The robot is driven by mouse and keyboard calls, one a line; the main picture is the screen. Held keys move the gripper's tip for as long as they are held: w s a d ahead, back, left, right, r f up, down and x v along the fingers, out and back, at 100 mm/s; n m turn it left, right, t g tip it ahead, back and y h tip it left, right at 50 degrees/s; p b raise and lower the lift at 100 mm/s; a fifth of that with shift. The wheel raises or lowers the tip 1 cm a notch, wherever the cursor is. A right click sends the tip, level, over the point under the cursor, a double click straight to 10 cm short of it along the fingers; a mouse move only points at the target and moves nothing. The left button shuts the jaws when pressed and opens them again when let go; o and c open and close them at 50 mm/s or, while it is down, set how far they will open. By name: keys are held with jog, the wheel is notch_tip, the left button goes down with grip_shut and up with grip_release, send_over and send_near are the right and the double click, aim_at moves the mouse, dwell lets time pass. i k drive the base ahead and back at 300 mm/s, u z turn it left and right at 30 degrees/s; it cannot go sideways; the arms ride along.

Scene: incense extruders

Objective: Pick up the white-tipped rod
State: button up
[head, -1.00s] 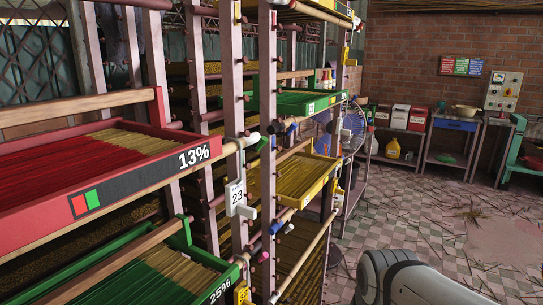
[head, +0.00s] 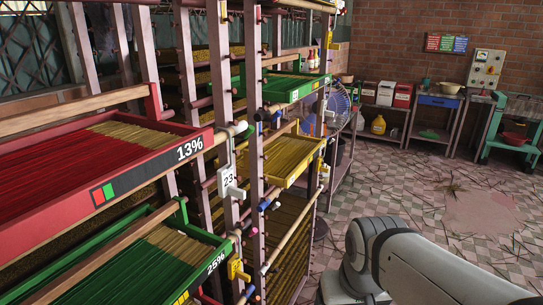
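Several rods stick out of the rack's uprights in the head view, with tips of different colours. One rod with a pale, whitish tip (head: 237,128) juts out beside the corner of the red 13% tray. Another rod with a whitish tip (head: 265,269) shows lower down, below the yellow tray. I cannot tell for sure which one the task names. My gripper is out of view; only a grey-white link of my arm shows at the bottom right, apart from the rack.
The rack holds a red tray (head: 34,231), a green 25% tray (head: 200,267), a yellow tray (head: 299,177) and a higher green tray (head: 294,97). A hanging 23 tag (head: 228,181) is near the rods. A blue fan (head: 340,108) stands behind. The tiled floor (head: 400,190) at right is open.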

aim_at(263, 270)
jog(key=i, duration=0.45)
jog(key=u, duration=1.65)
jog(key=k, duration=1.1)
jog(key=z, duration=0.65)
jog(key=i, duration=1.45)
jog(key=z, duration=0.05)
